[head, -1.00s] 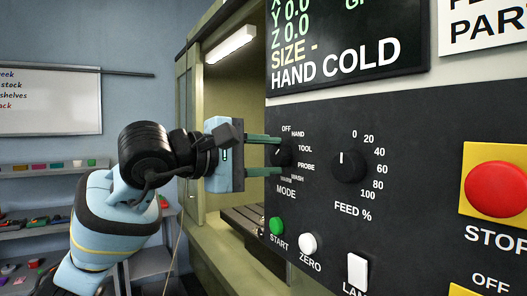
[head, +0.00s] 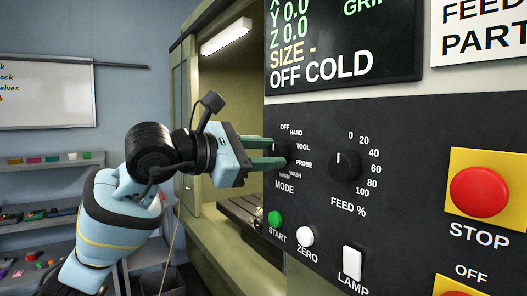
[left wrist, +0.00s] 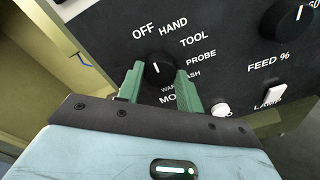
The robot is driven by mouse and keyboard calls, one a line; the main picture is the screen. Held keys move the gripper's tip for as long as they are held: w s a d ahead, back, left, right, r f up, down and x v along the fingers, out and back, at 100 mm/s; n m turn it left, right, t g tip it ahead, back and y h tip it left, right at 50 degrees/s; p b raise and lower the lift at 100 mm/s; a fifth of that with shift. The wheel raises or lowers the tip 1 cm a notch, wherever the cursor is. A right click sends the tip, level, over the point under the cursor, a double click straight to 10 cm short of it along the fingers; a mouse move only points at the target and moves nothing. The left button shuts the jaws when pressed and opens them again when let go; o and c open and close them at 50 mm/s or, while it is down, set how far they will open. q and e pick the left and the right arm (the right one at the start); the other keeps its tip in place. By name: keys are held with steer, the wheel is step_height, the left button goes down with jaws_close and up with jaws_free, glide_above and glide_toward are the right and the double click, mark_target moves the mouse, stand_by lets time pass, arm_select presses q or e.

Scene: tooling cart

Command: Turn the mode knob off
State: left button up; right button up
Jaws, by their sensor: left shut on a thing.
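The black mode knob (head: 281,153) sits on the dark control panel, ringed by the labels OFF, HAND, TOOL, PROBE, WASH and WARM. In the left wrist view the knob (left wrist: 158,68) shows between my two green fingers, its white mark toward the OFF and HAND side. My left gripper (head: 280,153) is shut on the knob, and its wrist is tilted. In the left wrist view the gripper (left wrist: 158,80) has a finger on either side of the knob. The display (head: 340,45) reads "OFF COLD". My right gripper is not in view.
The feed knob (head: 346,165) is right of the mode knob. Below are the green start button (head: 275,218), white zero button (head: 306,237) and lamp switch (head: 352,262). A red stop button (head: 479,191) is at the right. Shelves (head: 50,215) stand at the back left.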

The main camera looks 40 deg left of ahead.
arm_select(q)
steer(key=shift+n, duration=0.3)
stand_by(0.4)
steer(key=o, duration=1)
steer(key=b+v, duration=0.1)
steer(key=v, duration=0.6)
steer(key=shift+s+a, duration=0.2)
steer(key=shift+s, duration=0.15)
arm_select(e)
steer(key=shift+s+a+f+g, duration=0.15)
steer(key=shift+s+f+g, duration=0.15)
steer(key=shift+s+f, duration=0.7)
arm_select(q)
steer(key=shift+r, duration=0.1)
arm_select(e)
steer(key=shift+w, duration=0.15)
